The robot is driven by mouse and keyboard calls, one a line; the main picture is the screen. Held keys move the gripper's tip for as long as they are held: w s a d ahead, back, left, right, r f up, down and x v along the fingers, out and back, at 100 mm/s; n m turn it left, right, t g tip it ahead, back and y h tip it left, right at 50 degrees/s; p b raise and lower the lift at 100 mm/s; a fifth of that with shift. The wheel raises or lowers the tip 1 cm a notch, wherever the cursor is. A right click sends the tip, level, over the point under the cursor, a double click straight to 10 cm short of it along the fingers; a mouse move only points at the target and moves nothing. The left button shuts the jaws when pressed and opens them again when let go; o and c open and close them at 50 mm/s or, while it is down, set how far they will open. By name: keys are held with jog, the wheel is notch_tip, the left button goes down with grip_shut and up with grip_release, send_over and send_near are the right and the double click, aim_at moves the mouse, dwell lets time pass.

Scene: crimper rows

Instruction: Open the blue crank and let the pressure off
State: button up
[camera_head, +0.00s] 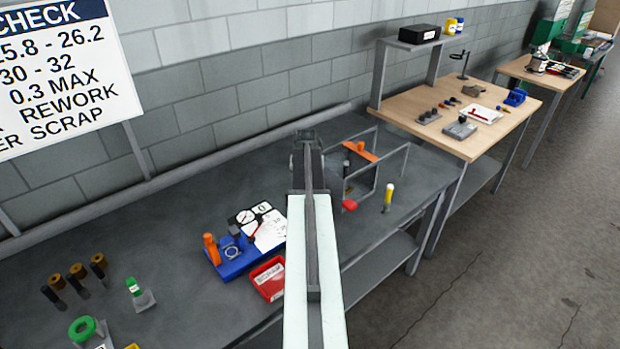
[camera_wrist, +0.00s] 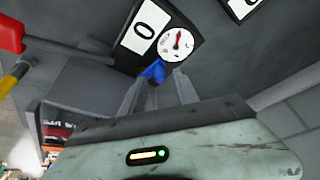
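The blue crank (camera_wrist: 153,71) shows in the wrist view, just beyond my gripper (camera_wrist: 162,80), close to the left finger. The two fingers stand apart, with a gap between them. Contact with the crank cannot be made out. Above the crank are a round dial (camera_wrist: 177,43) with a red needle and a white plate (camera_wrist: 145,25) reading 0. In the head view my gripper (camera_head: 306,142) is over the grey bench (camera_head: 180,215). The blue crank is not seen there, and my arm covers part of that area.
A blue-based fixture (camera_head: 235,262) with an orange handle and a red tray (camera_head: 269,278) stand left of my arm. A grey wire frame (camera_head: 402,172), an orange part (camera_head: 360,151) and a yellow-topped post (camera_head: 389,192) stand to the right.

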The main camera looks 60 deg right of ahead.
jog(key=p+v, duration=0.6)
jog(key=v, duration=0.1)
jog(key=shift+r+p, duration=0.25)
jog(key=shift+p, duration=0.1)
jog(key=shift+s, duration=0.15)
dwell(1.4)
